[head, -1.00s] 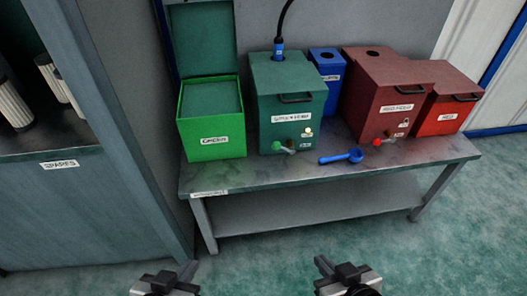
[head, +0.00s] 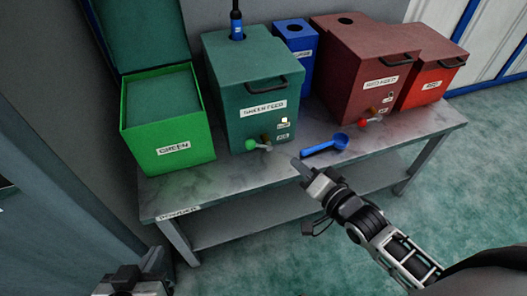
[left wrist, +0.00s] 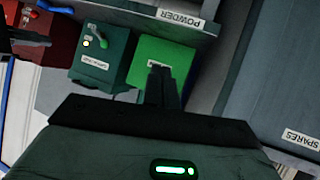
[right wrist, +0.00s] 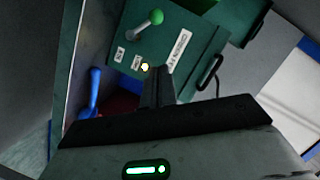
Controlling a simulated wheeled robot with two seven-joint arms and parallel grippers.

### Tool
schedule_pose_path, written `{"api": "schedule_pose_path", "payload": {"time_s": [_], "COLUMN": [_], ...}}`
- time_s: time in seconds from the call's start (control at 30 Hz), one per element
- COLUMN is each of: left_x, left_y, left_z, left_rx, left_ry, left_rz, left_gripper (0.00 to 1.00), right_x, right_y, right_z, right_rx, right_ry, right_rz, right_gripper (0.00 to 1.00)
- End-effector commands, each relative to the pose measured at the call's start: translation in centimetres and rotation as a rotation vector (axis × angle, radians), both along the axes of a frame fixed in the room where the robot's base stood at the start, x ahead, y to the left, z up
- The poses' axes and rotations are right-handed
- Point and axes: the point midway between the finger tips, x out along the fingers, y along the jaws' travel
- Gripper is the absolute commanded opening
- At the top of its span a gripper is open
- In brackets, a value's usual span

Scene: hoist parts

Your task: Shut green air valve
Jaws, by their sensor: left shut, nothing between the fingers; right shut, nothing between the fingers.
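The dark green feed box (head: 238,100) stands on the bench. On its lower front is the air valve, whose green knob (head: 251,144) sits at the left end of a short lever. The knob (right wrist: 156,17) and its pale lever also show in the right wrist view. My right gripper (head: 302,168) is shut and empty, in front of the bench edge, right of and below the valve, apart from it. My left gripper (head: 128,276) is shut and empty, low at the left, away from the bench. The valve (left wrist: 100,38) shows small in the left wrist view.
A bright green open-lidded box (head: 170,140) stands left of the feed box. A blue scoop (head: 325,146) lies on the bench right of the valve. A dark red box (head: 365,75) with a red-knobbed valve (head: 363,124), a blue box (head: 296,60) and a red bin (head: 428,85) stand further right.

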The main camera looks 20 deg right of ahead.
Motion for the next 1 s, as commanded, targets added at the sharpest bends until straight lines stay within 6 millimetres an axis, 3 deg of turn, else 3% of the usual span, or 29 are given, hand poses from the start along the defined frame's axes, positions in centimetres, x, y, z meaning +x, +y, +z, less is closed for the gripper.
{"api": "schedule_pose_path", "payload": {"time_s": [0.17,0.53,0.73,1.0], "left_x": [0.1,0.4,0.5,0.4], "left_y": [-0.1,-0.1,-0.2,-0.2], "left_z": [0.1,-0.4,-0.7,-0.3], "left_rx": [-0.004,-0.003,-0.002,-0.002], "left_ry": [-0.011,-0.031,-0.039,-0.046], "left_rz": [0.000,-0.001,-0.004,-0.007], "left_gripper": [0.00,0.00,0.00,0.00], "right_x": [2.2,9.5,10.7,11.1], "right_y": [0.5,2.6,4.7,5.5], "right_z": [-0.3,-1.7,-3.3,-3.8], "right_rx": [0.019,0.016,0.018,0.016], "right_ry": [-0.005,-0.004,0.001,0.000], "right_rz": [-0.003,-0.003,-0.003,-0.002], "right_gripper": [0.00,0.00,0.00,0.00]}}
